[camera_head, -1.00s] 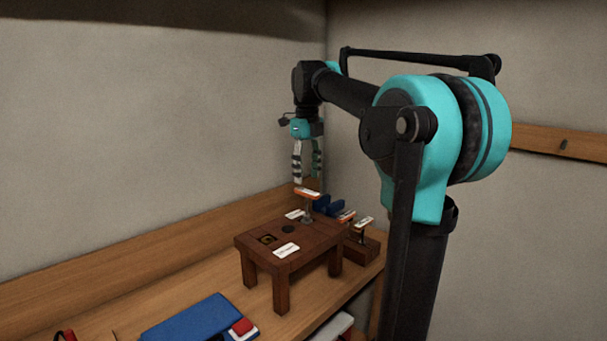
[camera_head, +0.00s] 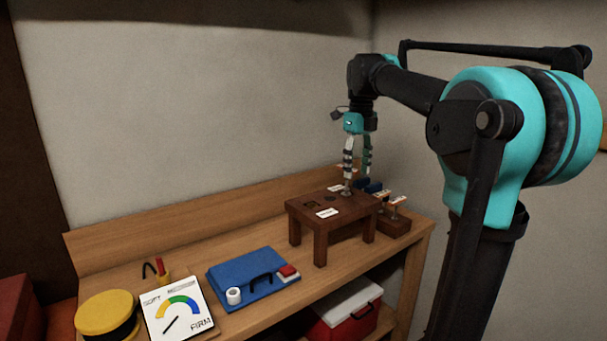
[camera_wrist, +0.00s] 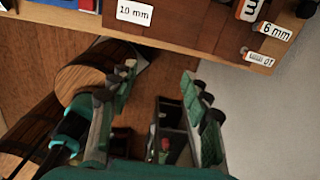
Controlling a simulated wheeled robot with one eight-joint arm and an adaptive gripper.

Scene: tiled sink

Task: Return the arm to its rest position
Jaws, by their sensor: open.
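My gripper (camera_head: 357,176) hangs at the end of my arm with its fingers pointing down and apart, and nothing shows held between them. In the head view it overlaps the back of a small brown wooden stand (camera_head: 318,206) on the bench. A short post (camera_head: 347,189) stands on the stand at the fingertips; its top is partly hidden by the fingers, and I cannot tell whether they touch it. The wrist view shows both fingers (camera_wrist: 155,105) spread, with a dark open-topped box (camera_wrist: 172,132) beyond them.
On the bench (camera_head: 255,226) are a blue case (camera_head: 245,274), a gauge board (camera_head: 177,312), a yellow round tub (camera_head: 105,312) and a small labelled block (camera_head: 395,227) right of the stand. A red, white-lidded box (camera_head: 345,313) sits below. A wall rises behind the bench.

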